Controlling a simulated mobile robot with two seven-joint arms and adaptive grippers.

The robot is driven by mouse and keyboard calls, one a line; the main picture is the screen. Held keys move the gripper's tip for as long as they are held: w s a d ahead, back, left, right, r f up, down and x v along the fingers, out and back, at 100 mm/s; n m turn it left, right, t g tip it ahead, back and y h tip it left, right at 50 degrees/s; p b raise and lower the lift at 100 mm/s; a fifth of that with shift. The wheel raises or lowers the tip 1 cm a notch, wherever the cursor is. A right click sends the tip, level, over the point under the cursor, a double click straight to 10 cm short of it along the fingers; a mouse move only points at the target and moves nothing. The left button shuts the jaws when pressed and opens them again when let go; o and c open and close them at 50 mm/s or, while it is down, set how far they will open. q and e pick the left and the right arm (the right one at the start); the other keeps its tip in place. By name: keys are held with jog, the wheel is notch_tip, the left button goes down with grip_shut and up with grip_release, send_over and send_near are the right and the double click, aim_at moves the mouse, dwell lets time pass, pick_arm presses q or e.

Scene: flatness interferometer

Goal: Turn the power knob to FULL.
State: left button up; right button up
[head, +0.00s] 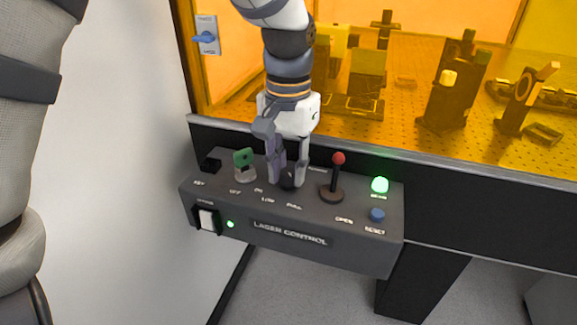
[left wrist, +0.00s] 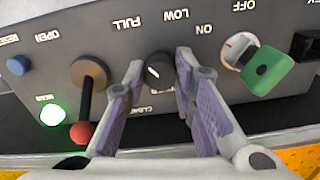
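The power knob (left wrist: 158,72) is a small dark round knob with a white mark, on the sloped top of the grey laser control box (head: 315,240). The LOW and FULL labels are in front of it. In the head view my left gripper (head: 288,181) points down at the knob and largely hides it. In the left wrist view the two purple-padded fingers of my left gripper (left wrist: 158,66) stand apart, one on each side of the knob, with small gaps visible. I cannot tell exactly which label the white mark points to. My right gripper is out of view.
A green key (head: 244,160) stands left of the knob, and a red-tipped lever (head: 335,178) stands close on its right. Farther right are a lit green lamp (head: 380,185) and a blue reset button (head: 377,215). An orange window (head: 420,60) rises behind the box.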

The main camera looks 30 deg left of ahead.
aim_at(288, 171)
pick_arm(q)
jog(key=o, duration=0.3)
jog(key=shift+o, duration=0.2)
notch_tip(288, 171, up, 12)
